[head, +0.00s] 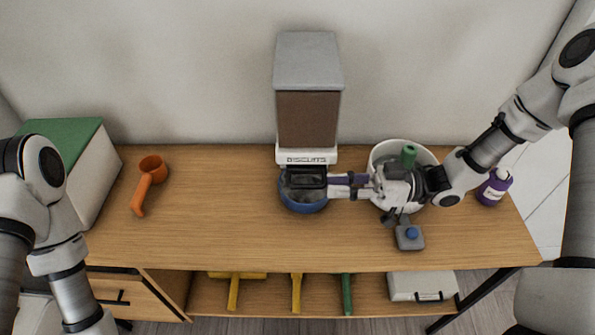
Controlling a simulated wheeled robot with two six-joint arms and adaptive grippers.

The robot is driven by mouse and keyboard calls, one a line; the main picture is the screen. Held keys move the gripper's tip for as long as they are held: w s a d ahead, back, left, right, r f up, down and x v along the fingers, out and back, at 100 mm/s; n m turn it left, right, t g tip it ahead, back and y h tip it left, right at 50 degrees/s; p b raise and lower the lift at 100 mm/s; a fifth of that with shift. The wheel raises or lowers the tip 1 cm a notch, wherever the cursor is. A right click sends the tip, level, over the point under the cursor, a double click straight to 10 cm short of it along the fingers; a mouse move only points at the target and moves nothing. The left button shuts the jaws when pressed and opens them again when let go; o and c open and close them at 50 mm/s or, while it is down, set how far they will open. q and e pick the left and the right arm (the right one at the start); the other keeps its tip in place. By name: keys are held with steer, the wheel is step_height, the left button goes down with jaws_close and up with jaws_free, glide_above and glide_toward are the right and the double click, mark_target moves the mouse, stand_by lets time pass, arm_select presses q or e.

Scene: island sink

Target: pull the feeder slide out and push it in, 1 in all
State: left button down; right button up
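The feeder (307,118) stands against the wall, with a grey lid, a brown front and a white band reading BISCUITS. Its dark slide (303,178) shows at the foot of the feeder, above a blue bowl (303,203). My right gripper (334,187) reaches in from the right, its fingertips at the right side of the slide. The fingers look close together, but I cannot tell whether they grip the slide. My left arm shows at the left edge; its gripper is out of view.
A grey block with a blue knob (410,237) and a purple bottle (494,187) are at right. An orange scoop (148,182) and green-topped box (98,170) are at left.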

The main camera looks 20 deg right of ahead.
mark_target(302, 186)
steer(key=x, duration=0.6)
steer(key=shift+a+f, duration=0.15)
steer(key=shift+a, duration=0.55)
jaws_close()
